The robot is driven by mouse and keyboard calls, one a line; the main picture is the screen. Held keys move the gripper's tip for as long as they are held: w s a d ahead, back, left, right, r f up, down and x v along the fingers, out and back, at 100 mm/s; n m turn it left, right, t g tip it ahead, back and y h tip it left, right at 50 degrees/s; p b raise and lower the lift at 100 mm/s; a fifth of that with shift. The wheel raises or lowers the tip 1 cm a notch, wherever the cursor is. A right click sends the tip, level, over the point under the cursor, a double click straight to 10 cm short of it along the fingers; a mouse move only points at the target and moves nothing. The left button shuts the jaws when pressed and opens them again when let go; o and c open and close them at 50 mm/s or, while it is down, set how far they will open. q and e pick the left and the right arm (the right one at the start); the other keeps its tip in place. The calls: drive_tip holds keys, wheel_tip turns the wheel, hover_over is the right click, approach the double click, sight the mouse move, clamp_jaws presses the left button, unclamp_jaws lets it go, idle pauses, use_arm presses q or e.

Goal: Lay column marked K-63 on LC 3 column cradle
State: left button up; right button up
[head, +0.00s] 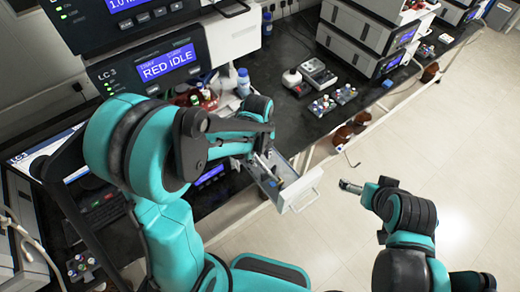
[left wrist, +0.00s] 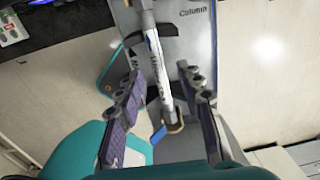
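A slim white column (left wrist: 157,72) with blue and black print lies in an open grey drawer (head: 303,190); I cannot read its marking. The drawer's inside, printed "Column", shows in the left wrist view (left wrist: 195,45). My left gripper (left wrist: 160,105) is open, one finger on each side of the column, with gaps to it. In the head view the left gripper (head: 264,148) is over the drawer. My right gripper (head: 351,187) is out over the floor, right of the drawer, seen edge-on.
A blue-capped bottle (head: 243,82) stands near LC 3. A small white device (head: 292,78) and vial racks (head: 322,106) are on the dark bench (head: 285,40). Brown bottles (head: 342,136) stand below the bench. The floor (head: 450,140) at right is clear.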

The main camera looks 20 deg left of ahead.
use_arm(q)
wheel_tip(320, 180, up, 11)
drive_tip(key=n+t+b, duration=0.3)
drive_tip(key=n+b, duration=0.6)
drive_tip(key=n, duration=0.2)
approach(259, 163)
drive_tip(key=s+a, duration=0.2)
drive_tip(key=s+a+f+n+t+b, duration=0.1)
drive_tip(key=s+f+n+t+b, duration=0.2)
drive_tip(key=f+n+b, duration=0.4)
drive_tip(key=s+n, duration=0.1)
drive_tip(key=n, duration=0.6)
drive_tip(key=shift+s+a+f+n+t, duration=0.3)
drive_tip(key=shift+a+f+t, duration=0.05)
drive_tip(key=shift+t, duration=0.05)
idle(0.9)
